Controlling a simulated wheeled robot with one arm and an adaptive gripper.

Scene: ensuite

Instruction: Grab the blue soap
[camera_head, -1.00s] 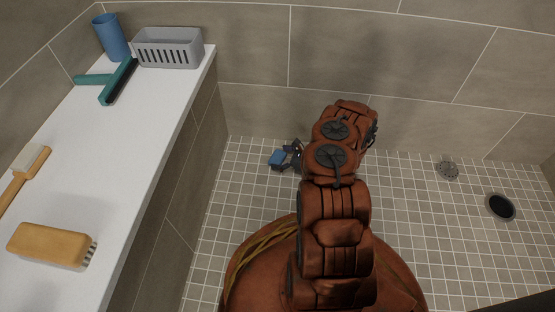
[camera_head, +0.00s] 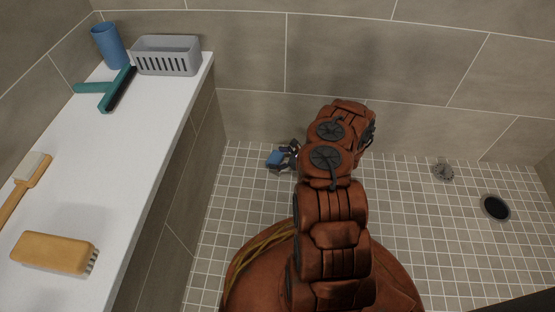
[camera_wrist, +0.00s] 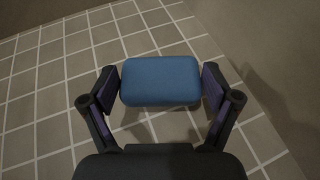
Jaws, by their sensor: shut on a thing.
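The blue soap (camera_wrist: 160,80) is a rounded blue block between my gripper's two fingers in the wrist view. My gripper (camera_wrist: 161,84) is shut on it, with a finger pad at each short side. In the head view the soap (camera_head: 274,158) shows as a small blue patch at the tip of my gripper (camera_head: 284,157), over the tiled floor left of my arm. A shadow lies on the tiles below the soap in the wrist view. How high the soap is above the floor is hard to tell.
A white ledge (camera_head: 135,150) on the left bears a blue cup (camera_head: 109,46), a grey basket (camera_head: 167,55), a teal squeegee (camera_head: 117,90) and brushes (camera_head: 53,252). Tiled walls (camera_head: 345,60) close off the back.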

